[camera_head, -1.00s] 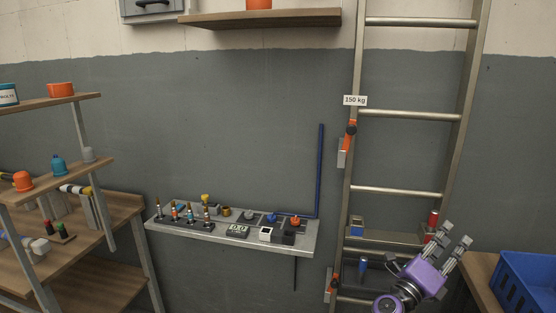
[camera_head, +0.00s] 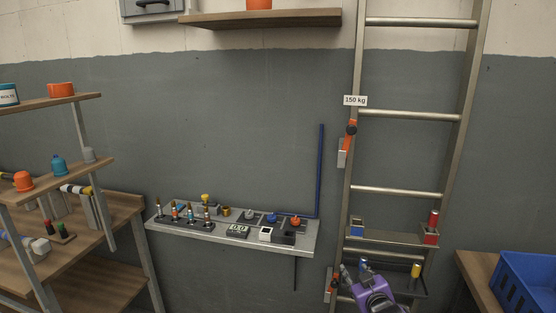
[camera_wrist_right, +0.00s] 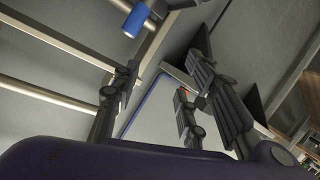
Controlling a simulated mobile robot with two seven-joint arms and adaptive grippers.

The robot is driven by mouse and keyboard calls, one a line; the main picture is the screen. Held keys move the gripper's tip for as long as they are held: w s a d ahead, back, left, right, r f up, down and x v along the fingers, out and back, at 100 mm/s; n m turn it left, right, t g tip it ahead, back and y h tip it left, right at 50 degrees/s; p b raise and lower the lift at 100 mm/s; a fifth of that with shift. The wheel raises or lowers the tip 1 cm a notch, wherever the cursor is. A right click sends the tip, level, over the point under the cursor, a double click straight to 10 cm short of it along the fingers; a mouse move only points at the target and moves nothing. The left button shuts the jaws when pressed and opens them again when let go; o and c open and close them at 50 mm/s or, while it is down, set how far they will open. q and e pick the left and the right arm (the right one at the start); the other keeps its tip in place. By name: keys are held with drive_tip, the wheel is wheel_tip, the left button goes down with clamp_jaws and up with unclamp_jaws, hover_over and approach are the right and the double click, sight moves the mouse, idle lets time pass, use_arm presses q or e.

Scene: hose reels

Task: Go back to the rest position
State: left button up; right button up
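My right gripper (camera_head: 353,267), with a purple body, is low in the head view in front of the ladder's lower part. It is pointing up and to the left. In the right wrist view its dark fingers (camera_wrist_right: 155,85) stand apart with nothing between them, so it is open and empty. My left gripper is in neither view. The ladder (camera_head: 412,115) stands against the wall behind the right gripper.
A yellow-topped cylinder (camera_head: 415,271) stands right of the right gripper. A blue crate (camera_head: 528,285) sits on a wooden table at the right. A grey wall shelf (camera_head: 165,233) holds several small parts. A wooden rack (camera_head: 112,212) stands left.

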drive_tip(key=s+a+f+m+g, duration=0.1)
drive_tip(key=s+f, duration=0.6)
drive_tip(key=s, duration=0.5)
drive_tip(key=s+a+f+m+g, duration=0.1)
drive_tip(key=s+f+g, duration=0.1)
drive_tip(key=s+f, duration=0.65)
drive_tip(key=s+a+f+m+g, duration=0.15)
drive_tip(key=s+f, duration=0.25)
drive_tip(key=s, duration=1)
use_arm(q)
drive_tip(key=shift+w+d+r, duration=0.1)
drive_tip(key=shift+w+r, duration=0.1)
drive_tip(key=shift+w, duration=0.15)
use_arm(e)
drive_tip(key=s+a+g, duration=0.1)
drive_tip(key=s, duration=1.5)
drive_tip(key=shift+f+m, duration=0.35)
drive_tip(key=shift+m, duration=0.1)
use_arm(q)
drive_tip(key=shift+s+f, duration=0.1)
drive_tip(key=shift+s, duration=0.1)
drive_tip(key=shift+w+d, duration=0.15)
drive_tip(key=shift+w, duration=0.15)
